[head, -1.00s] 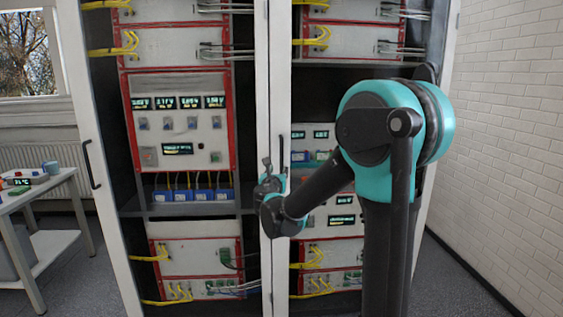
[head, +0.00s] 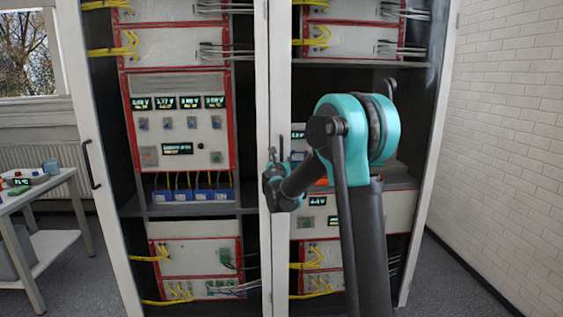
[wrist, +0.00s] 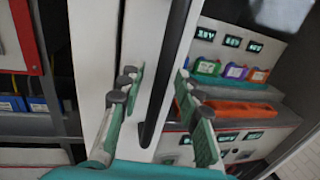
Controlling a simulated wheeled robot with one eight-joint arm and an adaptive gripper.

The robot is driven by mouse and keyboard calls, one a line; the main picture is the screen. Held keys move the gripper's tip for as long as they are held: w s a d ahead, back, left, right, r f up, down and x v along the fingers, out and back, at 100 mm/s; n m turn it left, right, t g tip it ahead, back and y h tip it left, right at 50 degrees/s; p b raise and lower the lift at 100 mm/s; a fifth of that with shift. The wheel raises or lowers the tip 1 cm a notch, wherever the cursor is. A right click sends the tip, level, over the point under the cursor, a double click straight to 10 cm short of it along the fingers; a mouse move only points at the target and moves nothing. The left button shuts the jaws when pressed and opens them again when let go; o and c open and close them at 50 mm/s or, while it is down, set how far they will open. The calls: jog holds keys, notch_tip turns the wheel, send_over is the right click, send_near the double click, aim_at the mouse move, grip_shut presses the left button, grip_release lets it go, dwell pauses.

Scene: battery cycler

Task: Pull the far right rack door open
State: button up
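The far right rack door (head: 279,40) is a tall white-framed door at the front of the right rack, and it looks closed. Its dark vertical bar handle (wrist: 166,72) shows in the wrist view, near the door's left edge. My gripper (wrist: 157,98) is open, with one finger on each side of the handle. I see a gap between each finger and the bar. In the head view my gripper (head: 274,165) is in front of the door's left edge, and the handle is partly hidden by it.
The left rack door (head: 97,200) has its own black handle (head: 91,164). Behind the right door are colored battery modules (wrist: 234,72) and an orange tray (wrist: 240,109). A white brick wall (head: 510,130) stands to the right. A table (head: 42,190) is far left.

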grip_shut()
jog(key=shift+s, duration=0.15)
